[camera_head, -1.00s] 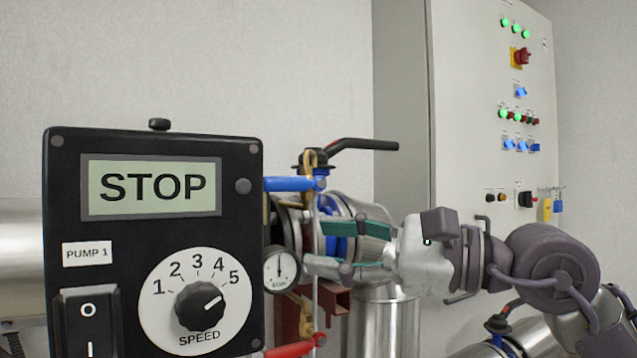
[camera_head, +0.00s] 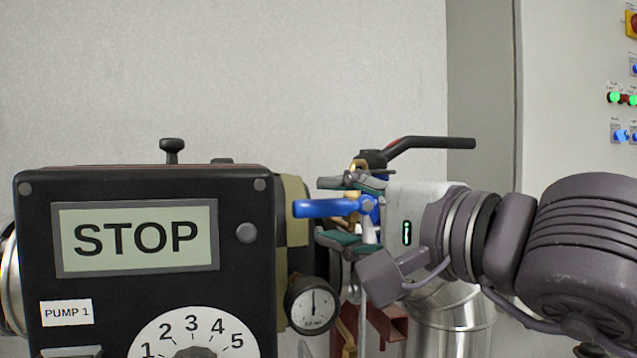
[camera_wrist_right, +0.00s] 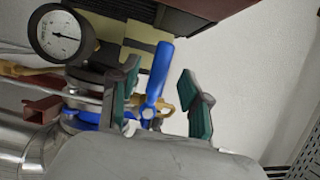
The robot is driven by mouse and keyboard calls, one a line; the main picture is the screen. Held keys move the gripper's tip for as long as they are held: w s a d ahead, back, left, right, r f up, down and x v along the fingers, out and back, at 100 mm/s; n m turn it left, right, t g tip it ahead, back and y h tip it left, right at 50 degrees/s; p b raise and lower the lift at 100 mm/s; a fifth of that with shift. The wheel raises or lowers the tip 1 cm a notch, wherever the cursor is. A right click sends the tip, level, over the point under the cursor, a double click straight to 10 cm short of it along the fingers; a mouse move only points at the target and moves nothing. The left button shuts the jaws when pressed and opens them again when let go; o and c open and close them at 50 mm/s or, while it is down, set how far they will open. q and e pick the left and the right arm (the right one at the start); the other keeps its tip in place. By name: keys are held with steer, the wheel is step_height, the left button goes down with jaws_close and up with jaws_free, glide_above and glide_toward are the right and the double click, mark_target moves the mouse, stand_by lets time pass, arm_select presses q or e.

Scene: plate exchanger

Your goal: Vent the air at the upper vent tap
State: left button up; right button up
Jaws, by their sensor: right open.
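The upper vent tap shows as a blue lever handle (camera_head: 322,208) beside the right edge of the black pump box. The handle points left, about level. My right gripper (camera_head: 327,212) comes in from the right and is open. One green-padded finger is above the handle and the other below it. In the right wrist view the blue handle (camera_wrist_right: 157,75) stands between the two open fingers, nearer the left one. I cannot tell whether a finger touches it. The brass tap body is mostly hidden behind the gripper. My left gripper is not in view.
The pump box (camera_head: 140,300) with its STOP display fills the lower left. A pressure gauge (camera_head: 311,305) hangs just below the tap. A black lever (camera_head: 430,143) sticks out above my gripper. A control cabinet (camera_head: 565,130) stands at the right.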

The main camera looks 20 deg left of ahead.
mark_target(322, 209)
steer(key=shift+p+x, duration=0.7)
steer(key=shift+x, duration=1.15)
steer(key=shift+s, duration=0.1)
jaws_close()
